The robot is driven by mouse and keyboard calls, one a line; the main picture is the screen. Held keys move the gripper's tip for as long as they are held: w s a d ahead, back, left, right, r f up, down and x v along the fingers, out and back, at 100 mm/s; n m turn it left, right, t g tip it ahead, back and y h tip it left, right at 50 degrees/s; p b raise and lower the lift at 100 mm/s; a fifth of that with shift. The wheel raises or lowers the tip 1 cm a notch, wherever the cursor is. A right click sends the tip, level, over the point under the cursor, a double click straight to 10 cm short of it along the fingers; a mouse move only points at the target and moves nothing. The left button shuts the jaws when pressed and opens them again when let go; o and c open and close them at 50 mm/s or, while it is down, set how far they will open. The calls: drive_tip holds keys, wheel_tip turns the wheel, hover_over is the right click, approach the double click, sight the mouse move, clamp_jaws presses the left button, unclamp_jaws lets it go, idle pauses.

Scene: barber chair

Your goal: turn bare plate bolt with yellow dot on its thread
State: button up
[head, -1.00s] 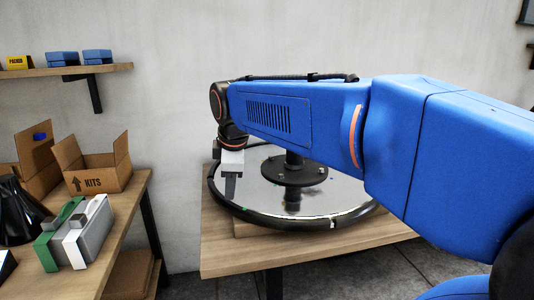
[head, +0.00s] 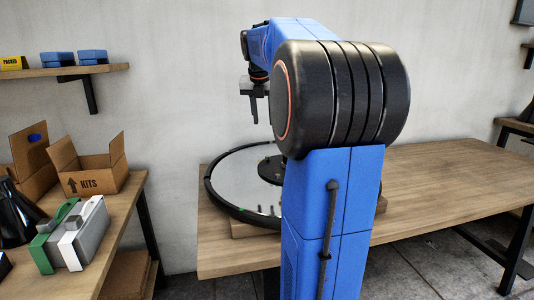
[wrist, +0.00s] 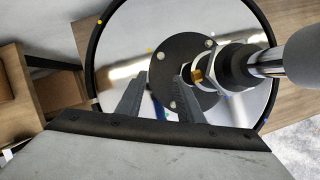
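The black round plate (head: 268,168) lies on the mirror-like base disc of the barber chair, partly hidden by my arm. In the wrist view the plate (wrist: 187,60) carries several pale bolt heads, including an upper right one (wrist: 208,43), a left one (wrist: 160,56) and a lower one (wrist: 172,105). I cannot make out a yellow dot on any bolt thread. My gripper (head: 254,120) hangs above the base, pointing down. In the wrist view my gripper (wrist: 163,74) is open and empty, its fingers apart over the plate's left side, touching nothing visible.
A shelf with a cardboard box (head: 92,172) stands at left.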

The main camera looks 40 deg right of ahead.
sight(268, 158)
drive_tip(key=x, duration=1.7)
drive_tip(key=shift+d+f, duration=0.15)
drive_tip(key=shift+d, duration=0.1)
clamp_jaws()
